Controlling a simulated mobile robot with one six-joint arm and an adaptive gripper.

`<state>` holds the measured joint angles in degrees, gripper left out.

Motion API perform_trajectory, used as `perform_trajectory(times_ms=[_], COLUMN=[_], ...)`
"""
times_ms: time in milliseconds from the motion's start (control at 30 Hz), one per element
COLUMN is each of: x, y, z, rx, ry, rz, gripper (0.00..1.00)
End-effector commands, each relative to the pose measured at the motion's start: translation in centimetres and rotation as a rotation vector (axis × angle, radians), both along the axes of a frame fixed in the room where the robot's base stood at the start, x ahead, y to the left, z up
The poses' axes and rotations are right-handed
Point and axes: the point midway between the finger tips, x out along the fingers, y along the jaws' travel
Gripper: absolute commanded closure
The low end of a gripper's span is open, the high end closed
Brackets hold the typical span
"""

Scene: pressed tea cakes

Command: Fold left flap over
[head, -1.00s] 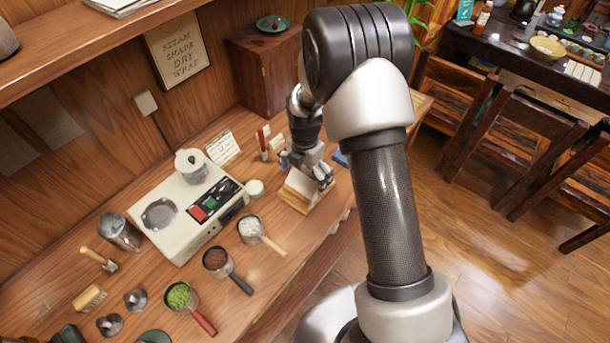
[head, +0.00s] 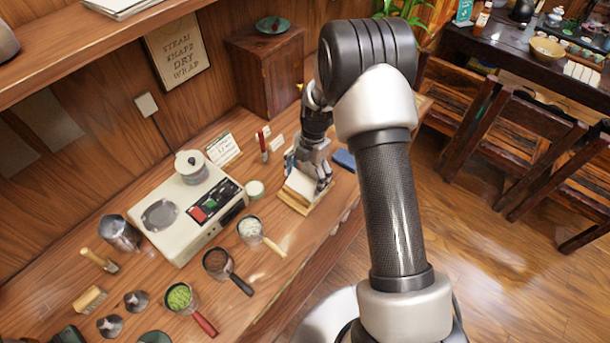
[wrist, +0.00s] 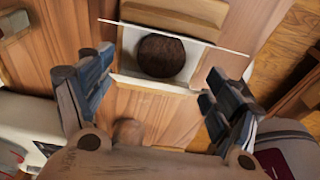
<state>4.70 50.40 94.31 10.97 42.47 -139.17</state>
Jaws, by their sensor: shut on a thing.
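A dark round tea cake (wrist: 161,56) lies on a white paper wrapper (wrist: 207,63) in the wrist view. The wrapper's near edge is a white strip between my gripper's fingers. My gripper (wrist: 160,65) has its fingers well apart, one near each end of that strip, and is shut on the wrapper flap; the exact contact is hard to see. In the head view my gripper (head: 322,186) is low over the pale wrapper (head: 299,185) on a wooden board (head: 297,207). The hand hides part of the wrapper, and the cake cannot be made out there.
A white steamer unit (head: 180,240) with a pot stands left of the board. Scoops with white, brown and green contents (head: 180,297) lie in front. A blue item (head: 343,159) is right of the hand. A wooden cabinet (head: 265,70) stands behind.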

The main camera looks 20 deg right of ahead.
Motion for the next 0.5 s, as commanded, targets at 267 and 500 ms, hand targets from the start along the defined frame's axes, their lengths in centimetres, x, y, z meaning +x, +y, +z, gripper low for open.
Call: perform_trajectory(times_ms=[267, 500], x=[0.16, 0.15], y=[-0.24, -0.23], z=[-0.49, -0.43], rx=[0.076, 0.074], ry=[0.052, 0.051], rz=[0.001, 0.002], gripper=[0.41, 0.16])
